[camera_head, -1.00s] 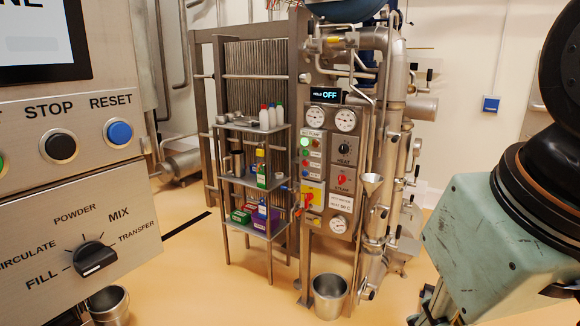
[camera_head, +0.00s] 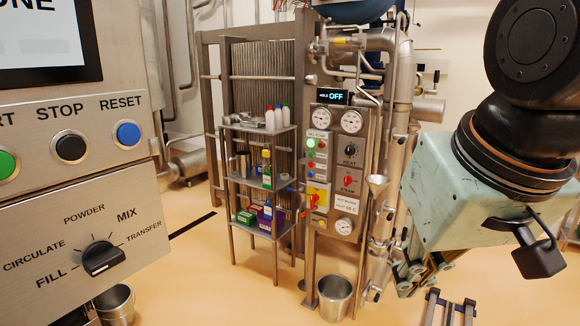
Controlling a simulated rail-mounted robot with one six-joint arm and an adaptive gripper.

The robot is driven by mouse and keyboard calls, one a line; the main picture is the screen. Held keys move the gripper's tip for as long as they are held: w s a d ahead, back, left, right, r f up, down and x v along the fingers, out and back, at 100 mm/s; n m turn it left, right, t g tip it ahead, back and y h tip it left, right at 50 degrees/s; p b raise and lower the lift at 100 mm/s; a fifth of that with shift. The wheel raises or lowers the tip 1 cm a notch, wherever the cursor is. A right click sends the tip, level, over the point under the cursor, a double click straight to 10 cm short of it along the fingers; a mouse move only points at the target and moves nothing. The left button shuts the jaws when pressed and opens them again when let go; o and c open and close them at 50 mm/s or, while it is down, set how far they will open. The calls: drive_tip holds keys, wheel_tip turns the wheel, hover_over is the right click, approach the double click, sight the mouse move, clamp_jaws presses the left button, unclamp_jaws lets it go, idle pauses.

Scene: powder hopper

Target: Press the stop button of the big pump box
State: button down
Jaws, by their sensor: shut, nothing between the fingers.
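No box in view bears a label that I can read as the big pump box. The near steel panel (camera_head: 40,185) at the left has a black button (camera_head: 71,147) under the word STOP, between a green button (camera_head: 5,164) and a blue RESET button (camera_head: 128,134). A farther control panel (camera_head: 351,181) carries a lit green button (camera_head: 312,143) with smaller coloured buttons below it; their labels are too small to read surely. My arm (camera_head: 500,150) is at the right, away from both panels.
A shelf rack (camera_head: 262,179) with bottles and boxes stands left of the farther panel. A bucket (camera_head: 333,298) is on the floor before it. Pipes (camera_head: 398,100) rise to its right. A dark rail-like frame (camera_head: 447,306) is low right.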

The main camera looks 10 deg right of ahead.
drive_tip(key=w+r+m+t+p, duration=0.1)
drive_tip(key=w+m+t, duration=0.15)
drive_tip(key=w, duration=2.45)
drive_tip(key=w+r+m+t, duration=0.1)
drive_tip(key=w+t, duration=0.2)
drive_tip(key=w, duration=2.4)
drive_tip(key=w+a+f+t, duration=0.1)
drive_tip(key=w+f+t, duration=0.1)
drive_tip(key=w+f, duration=0.4)
drive_tip(key=w+a+f+m+t+y+p, duration=0.1)
drive_tip(key=w+f, duration=0.6)
drive_tip(key=w, duration=0.8)
drive_tip(key=w+a+f+m+t, duration=0.1)
drive_tip(key=w+f+t, duration=0.2)
drive_tip(key=w+f, duration=0.4)
drive_tip(key=shift+w+a+y+p, duration=0.3)
drive_tip(key=shift+w+y, duration=0.1)
drive_tip(key=shift+w, duration=1.75)
drive_tip(key=shift+w+d, duration=0.15)
